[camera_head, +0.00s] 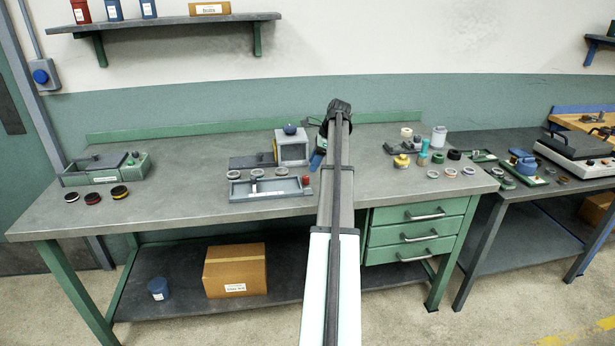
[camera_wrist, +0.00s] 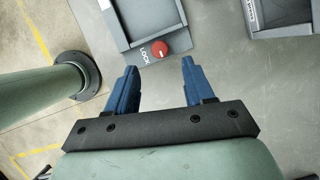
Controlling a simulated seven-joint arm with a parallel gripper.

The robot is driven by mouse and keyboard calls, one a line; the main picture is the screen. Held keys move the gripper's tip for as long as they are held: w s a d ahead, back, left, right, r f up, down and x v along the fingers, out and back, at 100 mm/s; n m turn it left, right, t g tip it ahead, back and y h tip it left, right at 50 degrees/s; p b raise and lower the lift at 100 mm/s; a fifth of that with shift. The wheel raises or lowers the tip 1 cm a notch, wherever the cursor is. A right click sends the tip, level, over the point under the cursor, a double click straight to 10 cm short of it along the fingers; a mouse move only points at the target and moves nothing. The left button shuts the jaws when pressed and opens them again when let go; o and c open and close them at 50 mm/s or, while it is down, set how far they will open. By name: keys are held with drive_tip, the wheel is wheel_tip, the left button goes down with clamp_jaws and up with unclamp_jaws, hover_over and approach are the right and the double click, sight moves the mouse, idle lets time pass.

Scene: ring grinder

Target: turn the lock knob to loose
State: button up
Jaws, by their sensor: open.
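A round red knob (camera_wrist: 159,48) shows in the wrist view beside a white "LOCK" label, at the end of a dark grey tray-like fixture (camera_wrist: 116,33). My gripper (camera_wrist: 159,66) is open, its two blue fingers apart and empty. The knob appears in the picture just beyond the fingertips, between their lines; the fingers do not touch it. In the head view a small reddish spot at the right end of the grey tray (camera_head: 243,197) looks like the same knob. There my gripper (camera_head: 318,158) is mostly hidden behind my arm, over the bench near that end.
A green-grey fixture (camera_head: 105,172) and several dark rings lie at the left. Several small parts and rings lie at the right. The bench (camera_head: 180,175) between left fixture and tray is clear.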

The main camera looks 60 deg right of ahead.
sight(307, 176)
drive_tip(key=x, duration=0.6)
drive_tip(key=shift+w+a+f, duration=0.15)
drive_tip(key=shift+w+f, duration=0.05)
drive_tip(key=shift+f, duration=0.15)
drive_tip(key=shift+c, duration=0.3)
clamp_jaws()
